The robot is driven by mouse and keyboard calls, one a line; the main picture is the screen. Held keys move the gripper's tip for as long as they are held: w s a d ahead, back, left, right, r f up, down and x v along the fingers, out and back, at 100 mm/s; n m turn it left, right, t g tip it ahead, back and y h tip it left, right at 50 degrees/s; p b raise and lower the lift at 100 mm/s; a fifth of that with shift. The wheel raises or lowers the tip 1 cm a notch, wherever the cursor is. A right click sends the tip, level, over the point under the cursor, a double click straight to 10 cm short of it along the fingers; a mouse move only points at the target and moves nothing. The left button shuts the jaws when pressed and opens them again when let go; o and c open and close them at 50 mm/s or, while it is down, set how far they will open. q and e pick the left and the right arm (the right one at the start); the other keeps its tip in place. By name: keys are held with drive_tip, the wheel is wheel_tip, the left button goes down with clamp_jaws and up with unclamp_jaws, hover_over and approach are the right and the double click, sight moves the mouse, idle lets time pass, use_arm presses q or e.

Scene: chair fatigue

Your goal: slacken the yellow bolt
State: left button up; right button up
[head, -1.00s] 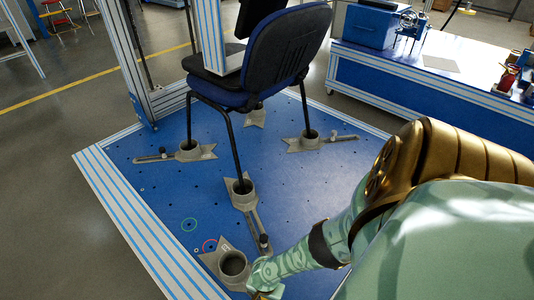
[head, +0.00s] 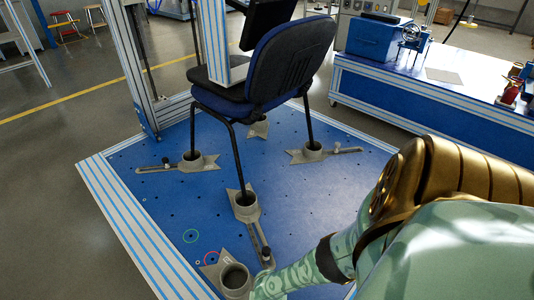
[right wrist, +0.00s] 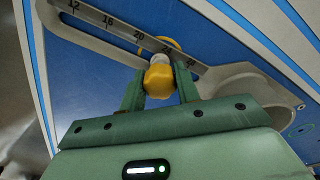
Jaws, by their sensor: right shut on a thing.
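The yellow bolt (right wrist: 159,80) shows in the right wrist view, with a pale round piece just behind its head. It sits at the slotted grey arm (right wrist: 110,27), which carries a number scale. My right gripper (right wrist: 159,86) is shut on the bolt's head, one green finger on each side. In the head view the loose grey foot with a round cup (head: 236,277) lies at the front of the blue plate, and my right forearm reaches down beside it. There the bolt and the right fingers are out of sight. My left gripper is in neither current view.
A blue chair (head: 290,60) stands with its legs in similar grey cups (head: 245,204) on the blue plate (head: 170,215). An aluminium frame post (head: 130,65) rises behind. Green and red circles mark the plate. A blue workbench (head: 430,95) stands at the back right.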

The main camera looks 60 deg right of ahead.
drive_tip(key=n, duration=0.4)
drive_tip(key=shift+s+f+n+b, duration=0.1)
drive_tip(key=shift+n+b, duration=0.3)
drive_tip(key=shift+n, duration=1.6)
drive_tip(key=n, duration=0.2)
drive_tip(key=shift+n+b, duration=0.35)
drive_tip(key=shift+n, duration=0.65)
drive_tip(key=o, duration=1)
